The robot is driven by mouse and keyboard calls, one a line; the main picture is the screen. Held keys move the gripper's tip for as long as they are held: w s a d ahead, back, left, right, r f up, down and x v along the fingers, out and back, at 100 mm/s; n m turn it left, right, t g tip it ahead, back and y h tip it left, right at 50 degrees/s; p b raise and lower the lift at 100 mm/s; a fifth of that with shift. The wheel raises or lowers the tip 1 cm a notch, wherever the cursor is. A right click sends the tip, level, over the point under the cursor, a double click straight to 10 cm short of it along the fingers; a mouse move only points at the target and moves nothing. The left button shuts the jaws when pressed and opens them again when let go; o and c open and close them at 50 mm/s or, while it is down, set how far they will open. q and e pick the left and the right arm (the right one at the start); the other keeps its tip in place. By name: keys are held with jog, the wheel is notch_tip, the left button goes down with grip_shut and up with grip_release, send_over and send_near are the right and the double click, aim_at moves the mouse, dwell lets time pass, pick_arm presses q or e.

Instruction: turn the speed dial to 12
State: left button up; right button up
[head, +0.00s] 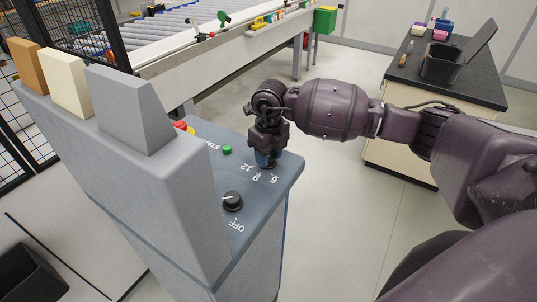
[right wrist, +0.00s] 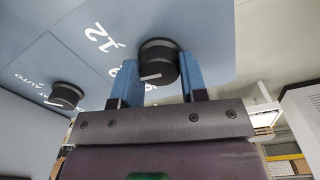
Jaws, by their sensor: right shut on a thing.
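The speed dial (right wrist: 158,62) is a round black knob with a white pointer line, on the blue-grey control panel (right wrist: 200,30). In the right wrist view the pointer lies on the side of the 9 and 6 marks, away from the 12 (right wrist: 105,38); its exact reading is unclear. My right gripper (right wrist: 158,80) has its blue fingers on either side of the dial and is shut on it. In the head view my right gripper (head: 267,157) hides the dial, with 12, 9 and 6 printed beside it. My left gripper is not in view.
A second black knob (head: 232,200) with an OFF mark sits on the same panel. A green button (head: 227,149) and a red button (head: 181,125) are near the START label. Upright grey, cream and brown blocks (head: 130,105) line the machine's left side.

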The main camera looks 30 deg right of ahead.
aim_at(270, 156)
jog(key=m, duration=0.3)
jog(key=shift+m, duration=2.4)
jog(key=o, duration=0.9)
jog(key=shift+s+d+r+b, duration=0.1)
jog(key=shift+r+b, duration=0.25)
jog(key=shift+r, duration=2.4)
jog(key=shift+d+r+b, duration=0.1)
jog(key=shift+r+b, duration=0.25)
jog(key=shift+r, duration=2.35)
